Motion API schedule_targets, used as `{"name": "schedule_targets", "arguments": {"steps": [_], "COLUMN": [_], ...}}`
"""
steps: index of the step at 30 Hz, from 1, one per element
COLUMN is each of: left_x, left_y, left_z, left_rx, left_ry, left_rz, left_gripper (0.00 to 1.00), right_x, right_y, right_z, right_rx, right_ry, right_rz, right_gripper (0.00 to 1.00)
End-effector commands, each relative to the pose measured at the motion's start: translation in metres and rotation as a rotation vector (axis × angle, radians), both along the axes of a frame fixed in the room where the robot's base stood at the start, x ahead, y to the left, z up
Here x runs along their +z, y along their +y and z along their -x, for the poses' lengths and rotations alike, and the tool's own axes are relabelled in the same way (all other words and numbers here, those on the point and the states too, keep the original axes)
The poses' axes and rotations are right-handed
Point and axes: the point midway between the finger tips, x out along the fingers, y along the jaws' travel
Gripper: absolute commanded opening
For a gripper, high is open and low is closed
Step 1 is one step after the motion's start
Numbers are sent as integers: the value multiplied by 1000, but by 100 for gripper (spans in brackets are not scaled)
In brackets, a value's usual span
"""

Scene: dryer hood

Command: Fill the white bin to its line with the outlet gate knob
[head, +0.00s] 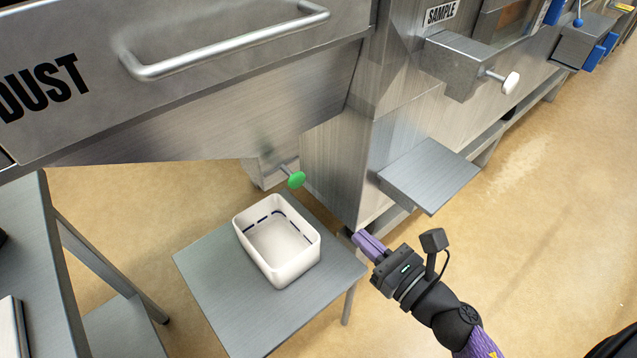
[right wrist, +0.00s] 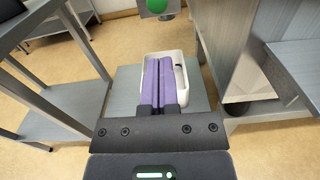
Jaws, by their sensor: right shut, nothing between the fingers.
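The white bin (head: 293,266) stands upright on a low grey metal table (head: 222,295), below the dryer. A dark dashed line runs around its inside wall, and the part of its floor that shows looks empty. The green knob (head: 296,180) sits on a short rod on the outlet, above the bin's far edge. My right gripper (head: 364,241) is shut and empty, to the right of the bin and apart from it. In the right wrist view its purple fingers (right wrist: 159,82) overlap the bin (right wrist: 185,57), and the green knob (right wrist: 157,5) shows at the top edge. My left gripper is out of view.
A grey shelf plate (head: 430,174) juts from the dryer right of the outlet. Above it is the SAMPLE box with a white knob (head: 510,83). The DUST drawer handle (head: 225,47) is at upper left. Another grey table (head: 45,270) stands at left. Open floor lies at right.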

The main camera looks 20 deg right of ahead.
Motion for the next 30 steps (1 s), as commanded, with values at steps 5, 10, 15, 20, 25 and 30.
{"name": "schedule_targets", "arguments": {"steps": [5, 10, 15, 20, 25, 30], "left_x": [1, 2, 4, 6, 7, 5], "left_y": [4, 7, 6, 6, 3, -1], "left_z": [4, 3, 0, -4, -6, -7], "left_rx": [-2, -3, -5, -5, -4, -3], "left_ry": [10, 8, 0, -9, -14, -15], "left_rz": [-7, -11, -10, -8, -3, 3], "left_gripper": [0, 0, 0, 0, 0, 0], "right_x": [4, 4, 5, 6, 5, 4], "right_y": [1, 1, 9, 21, 33, 43], "right_z": [0, -1, -22, -56, -91, -117], "right_rx": [8, 6, 7, 7, 5, 5], "right_ry": [-18, -17, -19, -18, -17, -15], "right_rz": [31, 27, 25, 23, 23, 23], "right_gripper": [0, 0, 0, 0, 0, 0]}}
